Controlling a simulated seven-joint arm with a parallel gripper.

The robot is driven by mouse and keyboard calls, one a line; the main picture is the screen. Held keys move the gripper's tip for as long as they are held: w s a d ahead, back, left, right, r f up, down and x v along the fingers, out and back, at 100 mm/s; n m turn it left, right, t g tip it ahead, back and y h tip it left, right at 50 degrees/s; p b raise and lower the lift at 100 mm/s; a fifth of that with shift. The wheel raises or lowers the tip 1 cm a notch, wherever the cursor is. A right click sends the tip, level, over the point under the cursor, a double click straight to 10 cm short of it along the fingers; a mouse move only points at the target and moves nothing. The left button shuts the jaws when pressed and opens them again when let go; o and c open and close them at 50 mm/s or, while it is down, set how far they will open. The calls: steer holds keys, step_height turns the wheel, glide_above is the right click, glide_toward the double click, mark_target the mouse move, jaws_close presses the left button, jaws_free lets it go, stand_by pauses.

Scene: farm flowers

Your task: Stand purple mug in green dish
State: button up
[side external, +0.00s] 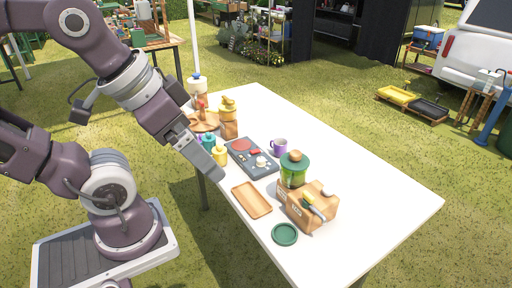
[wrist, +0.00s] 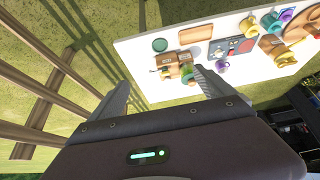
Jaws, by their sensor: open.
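My gripper (side external: 213,174) is above the table's left edge, apart from both. In the wrist view my gripper (wrist: 160,88) has its fingers wide apart with nothing held between them.
The grey board (side external: 251,158), small bottles and an orange jar (side external: 229,120) crowd the left. The table's right side is clear.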

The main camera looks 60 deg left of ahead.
steer(key=w+r+n+h, duration=0.1)
steer(key=w+r+n, duration=0.1)
steer(key=w+n, duration=0.6)
steer(key=w+a+f+n, duration=0.1)
steer(key=w+a+n, duration=0.2)
steer(key=w+n, duration=0.3)
steer(key=w+a+n, duration=0.3)
steer(key=w, duration=0.6)
steer(key=n+g+y, duration=0.1)
steer(key=n+y, duration=0.2)
steer(key=n, duration=2)
glide_toward(278, 141)
steer(key=d+f, duration=0.1)
steer(key=shift+n, duration=0.3)
steer(key=x, duration=0.7)
steer(key=shift+w+f, duration=0.1)
steer(key=shift+f, duration=0.2)
